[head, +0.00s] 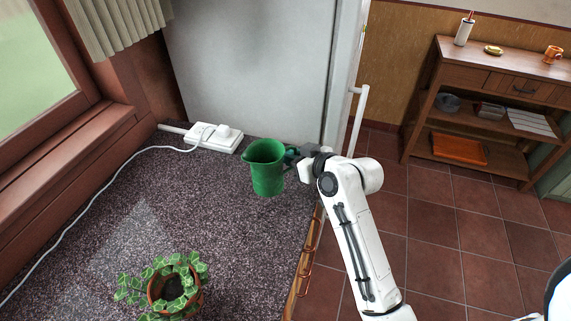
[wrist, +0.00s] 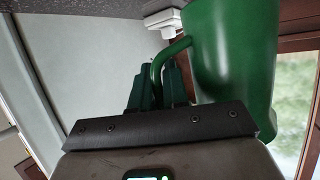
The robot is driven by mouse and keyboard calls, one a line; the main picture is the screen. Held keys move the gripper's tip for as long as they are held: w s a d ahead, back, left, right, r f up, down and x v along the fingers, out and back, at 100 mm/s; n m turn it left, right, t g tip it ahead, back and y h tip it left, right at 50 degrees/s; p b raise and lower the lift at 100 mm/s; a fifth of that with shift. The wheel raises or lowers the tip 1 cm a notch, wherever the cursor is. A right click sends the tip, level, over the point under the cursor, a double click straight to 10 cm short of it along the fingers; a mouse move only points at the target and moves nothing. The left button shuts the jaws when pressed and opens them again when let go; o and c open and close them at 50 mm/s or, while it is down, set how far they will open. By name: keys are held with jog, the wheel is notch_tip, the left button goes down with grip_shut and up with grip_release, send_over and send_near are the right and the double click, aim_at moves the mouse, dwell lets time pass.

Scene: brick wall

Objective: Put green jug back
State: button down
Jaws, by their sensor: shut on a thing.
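The green jug (head: 266,169) is upright at the right part of the speckled countertop (head: 190,208), near its edge and in front of the tall grey panel. I cannot tell whether its base touches the counter. My gripper (head: 291,156) comes from the right and is shut on the jug's handle. In the wrist view the gripper's fingers (wrist: 158,86) close around the green handle (wrist: 166,58), and the jug body (wrist: 232,60) fills the upper right. The jug looks tilted there because that camera is turned.
A white power strip (head: 213,137) with a cable lies behind the jug at the left. A potted ivy (head: 172,287) stands at the counter's front. A wooden shelf (head: 478,100) with a mug and other items stands at the far right. The counter's middle is clear.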

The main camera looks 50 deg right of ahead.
jog(key=w+f, duration=0.1)
jog(key=w+d+f, duration=0.1)
jog(key=shift+f, duration=0.3)
jog(key=shift+w+f+p, duration=0.15)
jog(key=shift+f+p, duration=0.55)
jog(key=shift+f, duration=0.95)
jog(key=shift+f, duration=0.2)
jog(key=c, duration=1.1)
grip_release()
jog(key=shift+r, duration=0.1)
jog(key=shift+r, duration=0.2)
jog(key=b+v, duration=0.2)
jog(key=v, duration=1)
jog(key=shift+f, duration=0.2)
